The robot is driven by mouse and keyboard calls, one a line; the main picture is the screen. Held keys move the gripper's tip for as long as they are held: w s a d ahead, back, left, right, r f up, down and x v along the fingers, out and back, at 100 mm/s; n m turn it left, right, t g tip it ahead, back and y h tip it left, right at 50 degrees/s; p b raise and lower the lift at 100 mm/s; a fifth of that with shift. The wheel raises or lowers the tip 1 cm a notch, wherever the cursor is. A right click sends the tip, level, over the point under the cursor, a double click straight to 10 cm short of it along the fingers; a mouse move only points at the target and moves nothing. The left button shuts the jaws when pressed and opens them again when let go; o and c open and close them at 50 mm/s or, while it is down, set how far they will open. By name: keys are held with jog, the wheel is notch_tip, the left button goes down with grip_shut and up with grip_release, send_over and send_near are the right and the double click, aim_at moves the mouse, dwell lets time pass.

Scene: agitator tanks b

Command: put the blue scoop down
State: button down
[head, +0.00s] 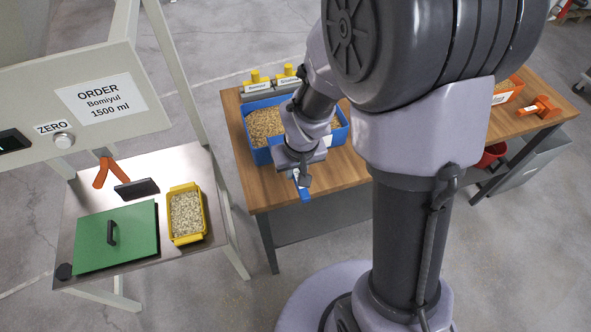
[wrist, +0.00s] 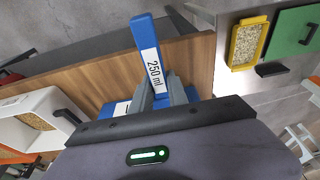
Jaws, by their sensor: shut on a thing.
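My gripper (head: 300,177) is shut on the blue scoop (head: 304,193), above the front edge of the wooden table. In the wrist view, the gripper fingers (wrist: 161,96) clasp the scoop's blue handle (wrist: 147,42), which carries a "250 ml" label. A blue bin (head: 258,156) filled with tan grain stands on the table just behind my gripper. My arm covers part of the bin.
The wooden table (head: 240,120) has a bare strip left of the blue bin. A metal stand (head: 100,187) at left carries a yellow tray (head: 187,240) of pale grain and a green lid (head: 135,245). An orange scoop (head: 541,107) lies at the table's right end.

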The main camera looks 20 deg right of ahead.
jog(key=shift+f+b, duration=0.5)
jog(key=shift+b, duration=0.1)
jog(key=shift+f, duration=0.1)
jog(key=c, duration=1.3)
grip_release()
